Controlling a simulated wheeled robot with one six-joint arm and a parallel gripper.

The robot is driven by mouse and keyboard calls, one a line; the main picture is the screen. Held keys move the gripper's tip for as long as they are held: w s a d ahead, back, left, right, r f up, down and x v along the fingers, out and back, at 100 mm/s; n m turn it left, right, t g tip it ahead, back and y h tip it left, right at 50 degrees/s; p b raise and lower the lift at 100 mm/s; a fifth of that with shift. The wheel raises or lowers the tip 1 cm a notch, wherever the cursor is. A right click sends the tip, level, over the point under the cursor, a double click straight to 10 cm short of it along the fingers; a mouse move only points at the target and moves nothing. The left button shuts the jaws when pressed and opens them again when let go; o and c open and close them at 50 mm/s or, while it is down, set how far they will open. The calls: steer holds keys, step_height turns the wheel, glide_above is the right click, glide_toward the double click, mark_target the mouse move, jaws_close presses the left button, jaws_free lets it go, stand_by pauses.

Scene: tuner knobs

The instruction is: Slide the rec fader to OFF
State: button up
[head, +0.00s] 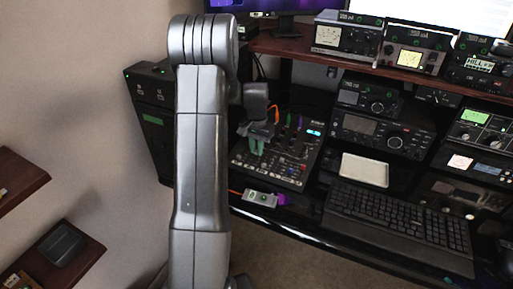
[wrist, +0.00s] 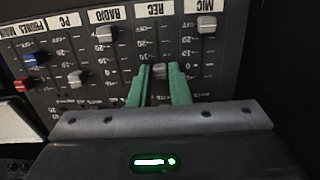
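The rec fader (wrist: 160,70) is a small grey cap in the REC column of the mixer (wrist: 120,70), which appears upside down in the wrist view. The cap is low in its slot in that view, well away from the OFF mark near the top. In the head view my gripper (head: 257,143) reaches down onto the mixer (head: 290,157); the rec fader is hidden there.
The radio fader (wrist: 107,32) and mic fader (wrist: 206,24) stand on either side of the REC column, both near the top. The PC fader (wrist: 75,78) is lower. A keyboard (head: 400,225) and radios (head: 382,132) are right of the mixer; a dark tower (head: 152,120) is left.

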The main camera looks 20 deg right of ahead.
mark_target(250, 164)
jaws_close()
steer(key=shift+s+a+f+b, duration=0.15)
steer(key=shift+s+a+b, duration=0.15)
steer(key=shift+s+a, duration=0.55)
steer(key=shift+s+a+f+b, duration=0.15)
steer(key=shift+s+a+b, duration=0.15)
steer(key=shift+s+a, duration=0.55)
steer(key=shift+w+a, duration=0.1)
steer(key=shift+a, duration=0.05)
steer(key=o, duration=0.5)
jaws_free()
steer(key=shift+a, duration=0.1)
steer(key=shift+r, duration=0.1)
step_height(250, 164, up, 14)
steer(key=shift+p, duration=0.35)
steer(key=shift+f, duration=0.2)
